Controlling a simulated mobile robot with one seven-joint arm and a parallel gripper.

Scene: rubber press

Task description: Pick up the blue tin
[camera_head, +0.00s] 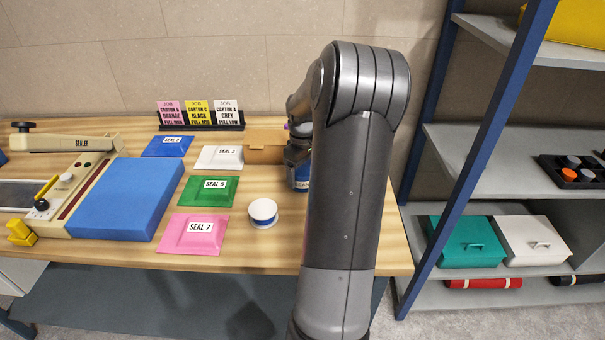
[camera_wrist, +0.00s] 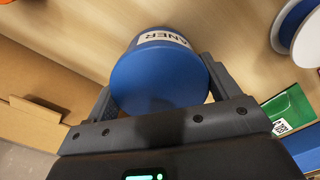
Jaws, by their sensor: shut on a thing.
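The blue tin (camera_wrist: 160,78) is between the two fingers of my gripper (camera_wrist: 160,95) in the wrist view. Its flat blue end faces the camera, and a white label ending in "ANER" shows on its side. The fingers press on both sides of it. In the head view a sliver of the blue tin (camera_head: 300,180) with a white label shows left of my arm. My arm hides the rest of it and most of the gripper there. I cannot tell whether the tin touches the table.
A cardboard box (camera_head: 265,152) stands behind and left of the tin. A white-and-blue tape roll (camera_head: 263,212) lies to the front left. Green (camera_head: 208,191), pink (camera_head: 193,235) and white (camera_head: 219,157) seal packets lie further left. A shelf rack (camera_head: 470,160) stands to the right.

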